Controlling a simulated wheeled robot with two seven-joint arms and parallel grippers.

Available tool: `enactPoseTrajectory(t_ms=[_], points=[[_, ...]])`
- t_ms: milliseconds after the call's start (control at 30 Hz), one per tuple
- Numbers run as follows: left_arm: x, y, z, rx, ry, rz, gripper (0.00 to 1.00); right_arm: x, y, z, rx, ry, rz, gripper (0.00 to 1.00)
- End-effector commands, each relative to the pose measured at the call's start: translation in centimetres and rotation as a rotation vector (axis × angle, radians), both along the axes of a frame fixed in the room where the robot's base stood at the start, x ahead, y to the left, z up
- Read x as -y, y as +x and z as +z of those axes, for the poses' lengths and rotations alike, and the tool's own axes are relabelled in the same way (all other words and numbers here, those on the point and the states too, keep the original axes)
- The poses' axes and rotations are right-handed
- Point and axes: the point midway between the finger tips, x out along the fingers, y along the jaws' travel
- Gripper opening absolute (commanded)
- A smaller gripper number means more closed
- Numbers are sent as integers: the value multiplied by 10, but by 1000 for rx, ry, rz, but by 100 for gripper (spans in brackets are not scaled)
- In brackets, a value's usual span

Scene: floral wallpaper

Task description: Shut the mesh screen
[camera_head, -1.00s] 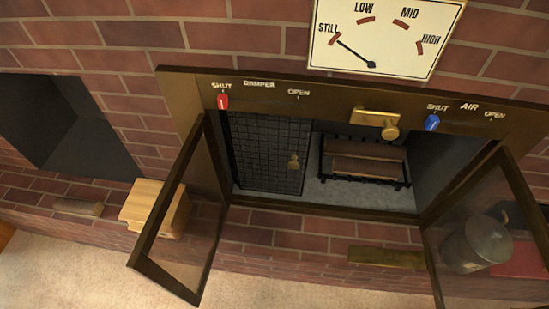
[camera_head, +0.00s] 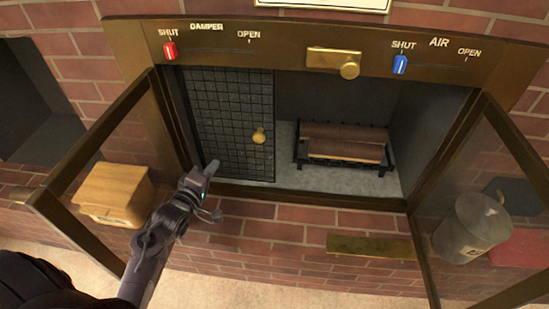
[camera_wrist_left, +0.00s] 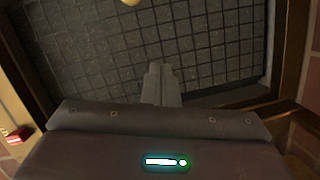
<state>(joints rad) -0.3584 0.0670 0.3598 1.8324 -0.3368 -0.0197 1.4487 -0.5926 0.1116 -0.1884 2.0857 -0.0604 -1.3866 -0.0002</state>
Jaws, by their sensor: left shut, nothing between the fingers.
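The mesh screen (camera_head: 232,122) is a dark grid panel covering the left part of the firebox opening. A round brass knob (camera_head: 258,135) sits near its right edge. The opening to its right is uncovered. My left gripper (camera_head: 208,170) is shut and empty, in front of the screen's lower left corner. In the left wrist view the closed fingers (camera_wrist_left: 154,70) point at the mesh (camera_wrist_left: 190,40), and part of the knob (camera_wrist_left: 130,2) shows at the top edge. I cannot tell whether the fingers touch the mesh. My right gripper is not in view.
Glass doors stand open at left (camera_head: 105,160) and right (camera_head: 490,190). A log grate (camera_head: 343,147) sits inside the firebox. A wooden block (camera_head: 112,195) is behind the left door; a metal canister (camera_head: 470,228) is behind the right one. The red damper slider (camera_head: 170,50) is above.

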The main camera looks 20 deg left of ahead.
Motion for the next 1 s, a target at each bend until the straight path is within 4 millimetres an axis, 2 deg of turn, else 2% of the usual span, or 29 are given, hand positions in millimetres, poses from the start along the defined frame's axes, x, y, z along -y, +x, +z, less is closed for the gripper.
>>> enactPoseTrajectory(t_ms=[100, 233, 367, 733, 900, 1000], points=[[-5, 0, 23, 64, -47, 4, 0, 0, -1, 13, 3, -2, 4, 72], [-6, 6, 32, 82, -62, 3, 0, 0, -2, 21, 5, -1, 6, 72], [-6, 24, 32, 82, -62, 3, 0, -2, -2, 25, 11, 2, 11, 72], [-6, 101, 26, 80, -60, 4, 0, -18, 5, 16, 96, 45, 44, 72], [19, 106, 20, 76, -61, 3, 0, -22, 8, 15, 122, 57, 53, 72], [27, 108, 18, 77, -62, 4, 0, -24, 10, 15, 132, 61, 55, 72]])
